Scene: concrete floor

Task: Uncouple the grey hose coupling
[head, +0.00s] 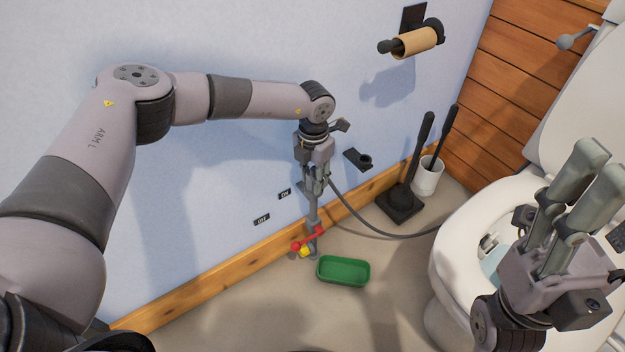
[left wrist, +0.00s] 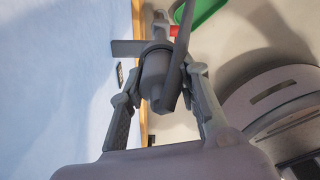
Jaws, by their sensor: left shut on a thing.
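Whether coupling and pipe are joined is hidden. My right gripper (head: 600,162) is raised in front of the toilet; its finger gap is unclear.
A green tray (head: 343,283) lies on the floor right of the valve. The grey hose (head: 380,232) runs toward the toilet (head: 450,245). A black wall holder (head: 357,159), plunger (head: 408,190) and toilet brush (head: 430,172) are nearby. ON and OFF labels (head: 262,219) mark the wall.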

